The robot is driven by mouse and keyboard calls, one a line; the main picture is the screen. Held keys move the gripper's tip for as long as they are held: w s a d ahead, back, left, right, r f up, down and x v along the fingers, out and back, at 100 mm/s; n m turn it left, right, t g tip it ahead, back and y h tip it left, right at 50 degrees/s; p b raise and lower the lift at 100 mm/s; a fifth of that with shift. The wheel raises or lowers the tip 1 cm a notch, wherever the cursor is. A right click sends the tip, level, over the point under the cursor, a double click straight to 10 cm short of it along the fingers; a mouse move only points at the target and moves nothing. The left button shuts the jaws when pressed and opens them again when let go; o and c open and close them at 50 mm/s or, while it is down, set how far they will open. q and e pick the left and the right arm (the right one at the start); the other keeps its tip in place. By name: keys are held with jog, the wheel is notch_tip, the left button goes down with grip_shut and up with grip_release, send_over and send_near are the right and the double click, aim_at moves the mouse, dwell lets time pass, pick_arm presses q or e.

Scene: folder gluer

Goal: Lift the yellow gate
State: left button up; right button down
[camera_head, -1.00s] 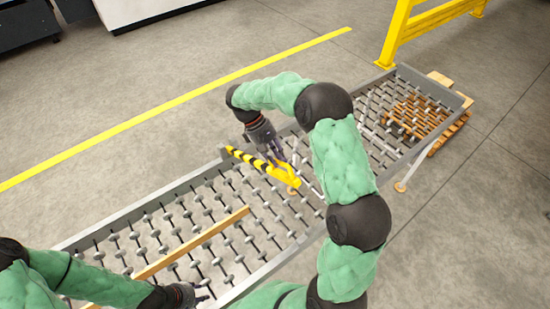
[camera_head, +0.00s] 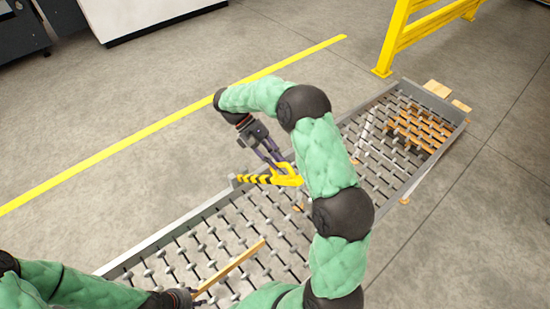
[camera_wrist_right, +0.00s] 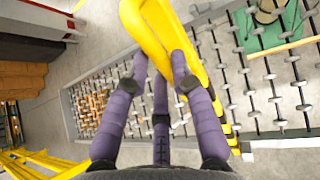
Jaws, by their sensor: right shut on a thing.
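The yellow gate (camera_head: 255,179) is a bar with black stripes and a plain yellow loop handle (camera_head: 289,177) at its right end. It lies across the roller conveyor, its striped end at the far side rail. My right gripper (camera_head: 277,162) is shut on the handle from above. The right wrist view shows its purple fingers (camera_wrist_right: 165,75) against the yellow handle (camera_wrist_right: 150,30). My left gripper (camera_head: 192,297) is at the bottom, by the near end of a wooden strip (camera_head: 232,267); its fingers are too small to read.
The grey conveyor (camera_head: 165,235) with many small rollers runs from lower left to upper right. Brown pieces (camera_head: 420,128) lie at its far end. A yellow guard rail (camera_head: 400,40) stands behind. A yellow line (camera_head: 170,120) crosses the open floor at left.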

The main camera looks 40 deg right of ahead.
jog(key=c, duration=1)
grip_release()
jog(key=shift+w, duration=0.1)
jog(key=shift+c, duration=0.2)
jog(key=shift+r, duration=0.1)
jog(key=v, duration=0.7)
jog(key=shift+w, duration=0.2)
